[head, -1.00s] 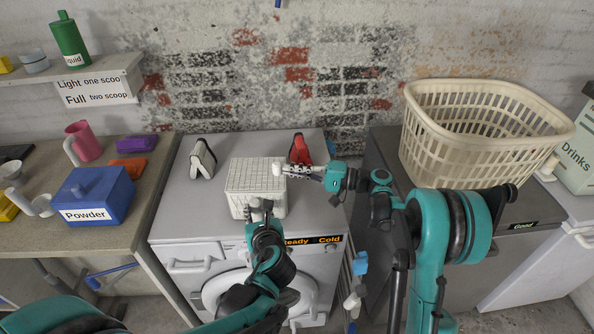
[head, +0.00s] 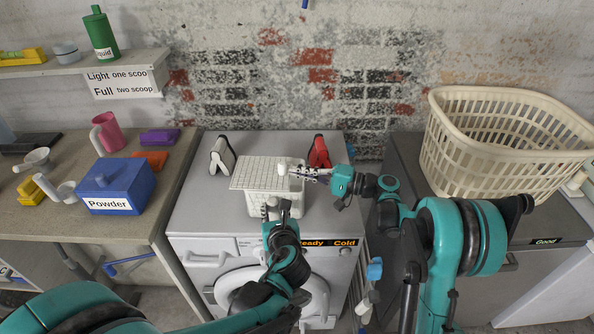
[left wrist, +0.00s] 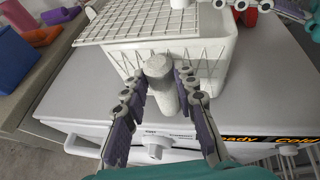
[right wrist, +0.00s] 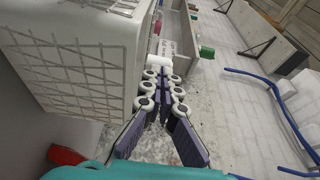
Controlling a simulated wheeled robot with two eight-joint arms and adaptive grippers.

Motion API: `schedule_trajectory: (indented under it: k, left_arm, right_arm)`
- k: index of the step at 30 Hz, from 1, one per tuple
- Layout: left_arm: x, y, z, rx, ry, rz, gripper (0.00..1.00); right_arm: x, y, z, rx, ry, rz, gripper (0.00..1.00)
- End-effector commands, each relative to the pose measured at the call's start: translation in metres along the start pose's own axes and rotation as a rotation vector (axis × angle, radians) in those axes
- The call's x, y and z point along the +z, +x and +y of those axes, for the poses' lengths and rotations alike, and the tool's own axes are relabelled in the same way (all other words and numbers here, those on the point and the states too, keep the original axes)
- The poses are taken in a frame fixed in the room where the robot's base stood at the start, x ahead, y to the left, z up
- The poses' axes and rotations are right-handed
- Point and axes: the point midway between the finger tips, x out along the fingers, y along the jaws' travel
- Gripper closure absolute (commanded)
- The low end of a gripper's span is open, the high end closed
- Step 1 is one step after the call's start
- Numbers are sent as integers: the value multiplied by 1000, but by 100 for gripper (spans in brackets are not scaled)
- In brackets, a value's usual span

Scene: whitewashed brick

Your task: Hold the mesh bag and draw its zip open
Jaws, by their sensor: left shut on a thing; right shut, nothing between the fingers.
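The mesh bag (head: 262,208) is a white, box-like body on top of the washing machine. Its flat grid top (head: 255,172) sits shifted left and overhangs the body's left side. A white knob (head: 283,167), seemingly the zip pull, stands on the top's right part. My left gripper (left wrist: 160,90) is shut on a grey round grip (left wrist: 160,70) at the bag's front. My right gripper (right wrist: 162,75) is shut and empty, its tips at the right side of the white knob, which also shows in the right wrist view (right wrist: 158,61). Whether they touch is unclear.
A black-and-white clip-like object (head: 222,156) and a red one (head: 319,152) stand behind the bag on the washing machine (head: 200,215). A cream laundry basket (head: 500,150) is at right. A blue powder box (head: 118,188) is on the left counter.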

Motion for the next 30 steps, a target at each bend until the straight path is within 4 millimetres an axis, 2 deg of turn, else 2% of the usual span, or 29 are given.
schedule_trajectory:
  k: [12,18,20,23,24,26,30]
  left_arm:
    - [0,0,0,0,-1,0,100]
    - [0,0,0,0,0,0,100]
    - [0,0,0,0,0,0,100]
    - [0,0,0,1,0,0,100]
    - [0,0,0,0,0,0,100]
    - [0,0,0,0,0,0,100]
    - [0,0,0,0,0,0,100]
  right_arm:
    - [-1,-94,0,0,0,6,100]
    - [-1,-123,0,0,0,3,100]
    - [-1,-127,0,0,2,2,87]
    - [-4,-128,0,10,35,-13,60]
    - [-8,-126,0,20,68,-24,56]
    - [-15,-120,-1,46,143,-48,56]
    - [-38,-100,-6,153,424,-122,56]
